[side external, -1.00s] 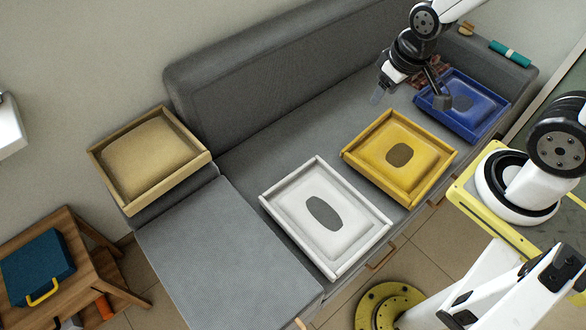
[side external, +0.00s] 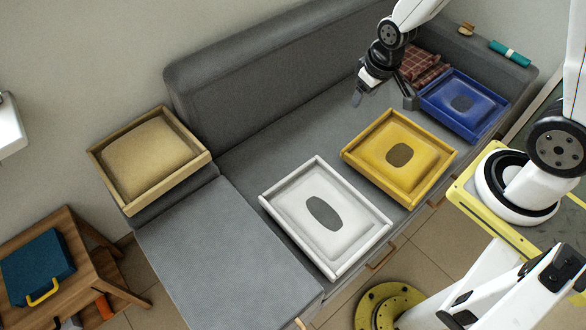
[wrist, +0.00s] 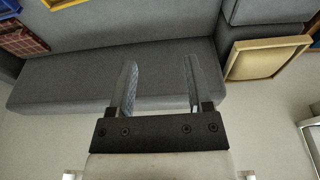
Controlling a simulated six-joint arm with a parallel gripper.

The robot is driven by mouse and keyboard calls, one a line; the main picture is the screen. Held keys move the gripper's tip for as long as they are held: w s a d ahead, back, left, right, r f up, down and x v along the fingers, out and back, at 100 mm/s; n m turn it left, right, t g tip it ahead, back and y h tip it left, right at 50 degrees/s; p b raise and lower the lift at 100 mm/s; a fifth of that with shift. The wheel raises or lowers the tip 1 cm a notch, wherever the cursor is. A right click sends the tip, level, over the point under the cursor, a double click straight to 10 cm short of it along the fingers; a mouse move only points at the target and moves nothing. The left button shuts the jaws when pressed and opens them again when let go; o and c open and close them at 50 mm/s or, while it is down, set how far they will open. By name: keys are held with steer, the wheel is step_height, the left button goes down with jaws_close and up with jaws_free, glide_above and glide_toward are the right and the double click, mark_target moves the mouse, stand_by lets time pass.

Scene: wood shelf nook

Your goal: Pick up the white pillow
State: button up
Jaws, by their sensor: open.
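The white pillow (side external: 296,207), with a dark oval patch in its middle, lies in a white tray (side external: 279,237) on the grey sofa. My gripper (side external: 384,98) is open and empty above the sofa seat, in front of the backrest. It is up and to the right of the white pillow in the side view, well apart from it. In the wrist view my gripper (wrist: 159,85) has its two fingers spread with nothing between them. I cannot make out the white pillow in the wrist view.
A yellow tray with a yellow pillow (side external: 425,153) sits just right of the white tray. A blue tray (side external: 446,120) and a plaid cloth (side external: 425,70) are farther right. A tan tray (side external: 108,170) is at the left. The sofa seat (side external: 290,145) behind the white tray is clear.

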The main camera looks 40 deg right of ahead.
steer(key=w+d+f, duration=0.2)
steer(key=w+f, duration=0.2)
steer(key=f, duration=0.4)
steer(key=g, duration=0.1)
glide_above(352, 187)
steer(key=s, duration=0.1)
steer(key=f, duration=2.8)
steer(key=shift+s+a+f, duration=0.15)
steer(key=shift+a+f, duration=0.1)
steer(key=shift+f, duration=0.05)
steer(key=shift+f, duration=1.25)
steer(key=shift+f, duration=0.1)
steer(key=shift+w+d+f, duration=0.1)
steer(key=shift+w+f, duration=0.1)
steer(key=shift+f, duration=0.6)
steer(key=shift+w+d+f, duration=0.1)
steer(key=shift+w+f, duration=0.05)
steer(key=shift+f, duration=0.7)
steer(key=shift+w+f, duration=0.2)
steer(key=shift+f, duration=0.6)
jaws_close()
